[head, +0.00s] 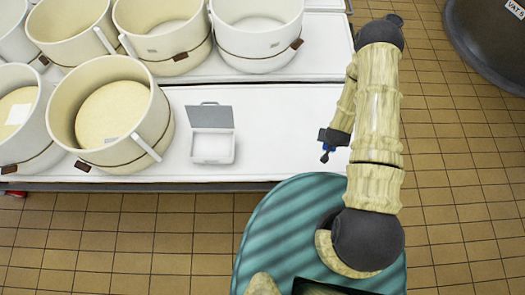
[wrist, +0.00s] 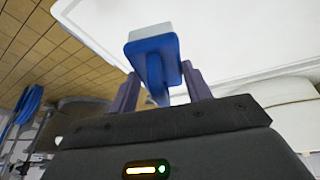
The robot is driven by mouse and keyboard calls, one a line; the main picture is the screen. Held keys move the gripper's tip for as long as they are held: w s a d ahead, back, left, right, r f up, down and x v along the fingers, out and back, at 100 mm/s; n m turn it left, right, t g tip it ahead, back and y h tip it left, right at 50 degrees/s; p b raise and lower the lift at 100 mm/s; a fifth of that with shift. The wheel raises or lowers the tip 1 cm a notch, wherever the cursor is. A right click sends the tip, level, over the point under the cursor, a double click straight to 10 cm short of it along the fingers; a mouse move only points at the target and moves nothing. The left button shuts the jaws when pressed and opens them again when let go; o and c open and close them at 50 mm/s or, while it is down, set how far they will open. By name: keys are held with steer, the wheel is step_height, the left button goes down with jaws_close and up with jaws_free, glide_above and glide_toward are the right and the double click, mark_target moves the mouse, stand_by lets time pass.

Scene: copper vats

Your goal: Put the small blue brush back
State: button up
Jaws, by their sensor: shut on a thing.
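The small blue brush (wrist: 153,58) is between the two fingers of my gripper (wrist: 158,92) in the wrist view. Its blue head with a pale whitish end points away from my gripper. In the head view my gripper (head: 325,154) is over the right part of the white table, with a small bit of the blue brush (head: 328,147) showing at it. My gripper is shut on the brush. I cannot tell how far above the table it is.
A white box (head: 212,149) with its grey lid open stands on the white table (head: 275,120), left of my gripper. Several cream vats (head: 110,100) crowd the left and back. A dark vat (head: 490,45) stands at the far right. The table between box and gripper is clear.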

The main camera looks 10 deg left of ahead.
steer(key=shift+s, duration=0.15)
steer(key=shift+s+a, duration=0.1)
steer(key=shift+a, duration=0.15)
steer(key=s+a+f+n+g+y+b, duration=0.1)
steer(key=a+n+y+b, duration=0.1)
steer(key=a+n+b, duration=0.3)
steer(key=s+a+f+n+g+y+b, duration=0.1)
steer(key=a+n+g+b, duration=0.1)
steer(key=a+n+b, duration=0.3)
steer(key=s+a+f+n+g+y+b, duration=0.1)
steer(key=a+n+b, duration=0.4)
steer(key=a+n, duration=0.6)
steer(key=shift+s+a+f+g+y+b, duration=0.4)
steer(key=shift+a+g+y, duration=0.3)
steer(key=shift+a, duration=1.45)
steer(key=shift+f+b, duration=0.8)
steer(key=shift+f, duration=2.35)
